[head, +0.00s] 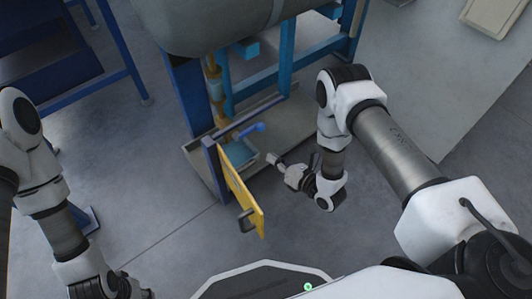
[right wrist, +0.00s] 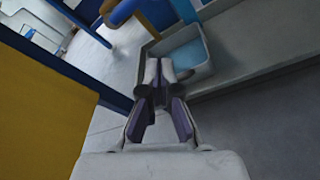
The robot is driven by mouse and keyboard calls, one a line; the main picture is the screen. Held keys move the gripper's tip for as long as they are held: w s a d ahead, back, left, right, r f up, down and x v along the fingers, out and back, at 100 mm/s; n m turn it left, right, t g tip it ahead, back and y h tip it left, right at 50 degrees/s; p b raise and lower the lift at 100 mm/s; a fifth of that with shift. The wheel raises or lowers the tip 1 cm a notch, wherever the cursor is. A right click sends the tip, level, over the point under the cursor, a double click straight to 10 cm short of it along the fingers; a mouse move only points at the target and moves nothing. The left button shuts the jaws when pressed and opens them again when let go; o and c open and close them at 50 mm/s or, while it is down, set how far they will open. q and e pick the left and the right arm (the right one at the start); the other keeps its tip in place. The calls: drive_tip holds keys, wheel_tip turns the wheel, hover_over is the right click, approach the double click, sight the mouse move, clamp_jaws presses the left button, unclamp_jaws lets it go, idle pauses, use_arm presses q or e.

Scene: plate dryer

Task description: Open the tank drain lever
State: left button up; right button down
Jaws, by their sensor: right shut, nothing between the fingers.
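The blue drain lever (head: 252,130) sticks out to the right from the brass-coloured drain pipe (head: 215,90) under the grey tank (head: 215,25). Its blue end shows at the top of the right wrist view (right wrist: 120,12). My right gripper (head: 271,158) is shut and empty, in front of the lever and a little to its right, apart from it. In the right wrist view its fingertips (right wrist: 158,66) are together, below and right of the lever. My left gripper (head: 138,290) shows only in part at the bottom left, and its fingers cannot be made out.
A yellow panel (head: 241,190) with a dark handle (head: 246,221) stands left of my right gripper. A container with a blue inside (right wrist: 188,55) sits below the lever. Blue frame legs (head: 186,100) hold the tank.

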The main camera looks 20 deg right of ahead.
sight(250, 132)
drive_tip(key=b+x, duration=0.4)
drive_tip(key=x, duration=0.4)
drive_tip(key=shift+w+a+f, duration=0.15)
drive_tip(key=shift+w+a, duration=0.05)
drive_tip(key=shift+w, duration=0.05)
drive_tip(key=r, duration=0.1)
drive_tip(key=d+r+b, duration=0.1)
drive_tip(key=w+d+r, duration=0.1)
drive_tip(key=shift+r, duration=0.4)
